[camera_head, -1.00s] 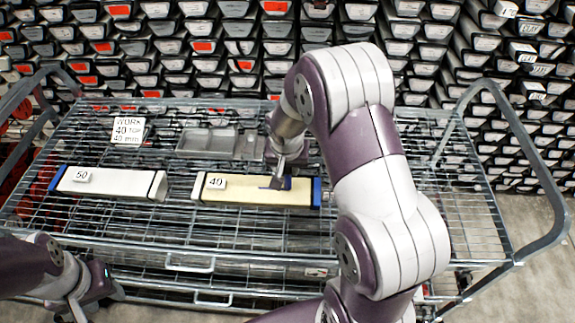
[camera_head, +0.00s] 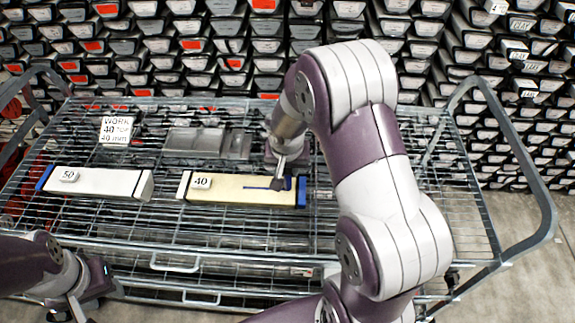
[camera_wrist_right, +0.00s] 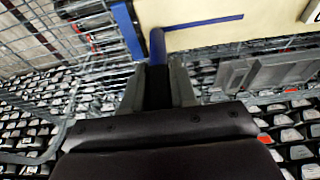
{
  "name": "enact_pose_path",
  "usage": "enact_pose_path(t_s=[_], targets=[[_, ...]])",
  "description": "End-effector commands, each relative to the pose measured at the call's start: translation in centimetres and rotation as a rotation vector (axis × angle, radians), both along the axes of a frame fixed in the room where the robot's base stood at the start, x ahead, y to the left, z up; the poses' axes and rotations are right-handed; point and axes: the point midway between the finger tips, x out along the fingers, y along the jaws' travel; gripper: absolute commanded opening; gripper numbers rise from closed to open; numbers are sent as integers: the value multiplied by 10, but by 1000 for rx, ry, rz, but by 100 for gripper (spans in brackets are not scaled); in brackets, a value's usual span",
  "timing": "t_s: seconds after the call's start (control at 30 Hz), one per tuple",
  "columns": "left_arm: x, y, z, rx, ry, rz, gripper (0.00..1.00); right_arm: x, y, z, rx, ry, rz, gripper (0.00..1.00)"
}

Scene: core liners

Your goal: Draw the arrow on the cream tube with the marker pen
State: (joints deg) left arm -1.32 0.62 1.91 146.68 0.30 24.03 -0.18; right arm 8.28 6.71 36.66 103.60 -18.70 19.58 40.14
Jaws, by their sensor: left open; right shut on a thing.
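The cream tube (camera_head: 225,188) lies on the wire cart with a "40" label (camera_head: 201,181) near its left end and a blue cap (camera_head: 302,190) at its right end. A straight blue line (camera_head: 258,187) runs along its upper face. My right gripper (camera_head: 279,176) is over the tube's right part, shut on the marker pen (camera_wrist_right: 157,48). In the right wrist view the pen's blue end is at the line's end, close to the blue cap; I cannot tell whether it touches. My left gripper (camera_head: 82,298) is open, low at the left, away from the tube.
A white tube (camera_head: 105,182) labelled "50" lies to the left. A grey metal tray (camera_head: 195,142) and a sign (camera_head: 115,129) reading "WORK 40 TOP 40 mm" are behind. Stacked core boxes fill the background. The cart's curved handle (camera_head: 525,170) rises at the right.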

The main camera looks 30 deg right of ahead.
Motion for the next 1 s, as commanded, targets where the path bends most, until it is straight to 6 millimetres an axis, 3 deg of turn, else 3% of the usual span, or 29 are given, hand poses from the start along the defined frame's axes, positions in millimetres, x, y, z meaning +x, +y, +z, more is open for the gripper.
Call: enact_pose_path(t_s=[0.17, 0.27, 1.0], targets=[[0, 0, 7, 0, 0, 0, 43, 1, -1, 3, -1, 2, 0, 0], [0, 0, 11, 0, 0, 0, 43, 2, 0, 20, 1, -1, 2, 0], [0, 0, 37, 0, 0, 0, 43, 9, -2, 48, 1, 1, 5, 0]])
